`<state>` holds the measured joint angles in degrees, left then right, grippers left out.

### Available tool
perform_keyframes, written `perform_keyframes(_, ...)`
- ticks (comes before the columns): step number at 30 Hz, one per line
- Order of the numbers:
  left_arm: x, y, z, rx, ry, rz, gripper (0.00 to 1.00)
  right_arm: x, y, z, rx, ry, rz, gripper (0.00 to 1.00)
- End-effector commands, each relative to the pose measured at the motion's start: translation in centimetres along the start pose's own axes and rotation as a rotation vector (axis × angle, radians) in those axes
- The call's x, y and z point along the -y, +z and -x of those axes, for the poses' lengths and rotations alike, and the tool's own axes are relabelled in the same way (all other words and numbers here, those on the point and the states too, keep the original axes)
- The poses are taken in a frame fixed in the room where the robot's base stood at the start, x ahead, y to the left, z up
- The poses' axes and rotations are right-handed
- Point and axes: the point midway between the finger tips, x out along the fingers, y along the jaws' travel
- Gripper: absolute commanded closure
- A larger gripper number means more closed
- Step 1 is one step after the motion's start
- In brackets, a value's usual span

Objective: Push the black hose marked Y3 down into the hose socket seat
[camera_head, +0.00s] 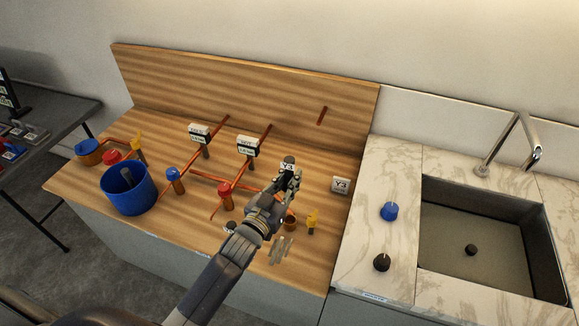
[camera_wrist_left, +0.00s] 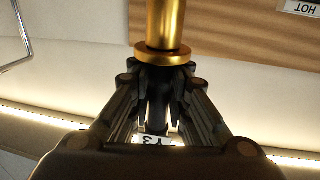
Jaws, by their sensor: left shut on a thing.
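My left gripper (camera_head: 291,180) is above the right part of the wooden worktop. In the left wrist view the gripper (camera_wrist_left: 160,82) is shut on the black hose (camera_wrist_left: 156,112), which has a white Y3 tag (camera_wrist_left: 155,140). A brass tube with a flange (camera_wrist_left: 163,52) meets the hose end at the fingertips; I cannot tell how far they fit together. In the head view a white tag (camera_head: 287,164) shows at the gripper, and the gripper hides most of the hose. A separate Y3 sign (camera_head: 341,185) stands on the worktop to the right. I cannot make out the socket seat for certain.
A brown ring-shaped fitting (camera_head: 290,222) and a yellow valve (camera_head: 312,219) are close to my gripper. Copper pipes with a red valve (camera_head: 225,195) and a blue valve (camera_head: 174,178) run to the left, near a blue bucket (camera_head: 128,190). A sink (camera_head: 475,245) is at right.

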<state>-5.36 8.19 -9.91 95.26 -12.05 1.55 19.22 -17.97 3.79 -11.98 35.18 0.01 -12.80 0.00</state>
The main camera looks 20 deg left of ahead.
Motion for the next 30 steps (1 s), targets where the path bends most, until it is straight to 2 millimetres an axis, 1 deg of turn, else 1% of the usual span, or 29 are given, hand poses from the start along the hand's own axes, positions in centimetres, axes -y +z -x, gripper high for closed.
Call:
perform_keyframes(1, 0.1, -0.3, -0.3, -0.001, 0.001, -0.001, 1.0, -0.4, -0.2, 0.3, -0.003, 0.004, 0.0, 0.55)
perform_keyframes(9, 0.2, -0.2, -0.4, 0.0, 0.0, -0.001, 1.0, -2.5, -1.9, 0.2, -0.03, 0.029, -0.005, 0.55)
perform_keyframes(16, 0.2, -0.4, -0.4, 0.0, -0.003, 0.001, 1.0, -2.5, -1.8, 0.6, -0.028, 0.03, -0.004, 0.55)
perform_keyframes(24, 0.2, 1.8, -0.4, -0.001, -0.003, -0.001, 1.0, -1.6, -1.0, -1.2, -0.017, 0.019, -0.003, 0.55)
perform_keyframes(30, 0.2, 3.8, -0.4, 0.0, -0.003, -0.002, 1.0, -0.7, -1.0, -2.9, -0.018, 0.009, -0.003, 0.55)
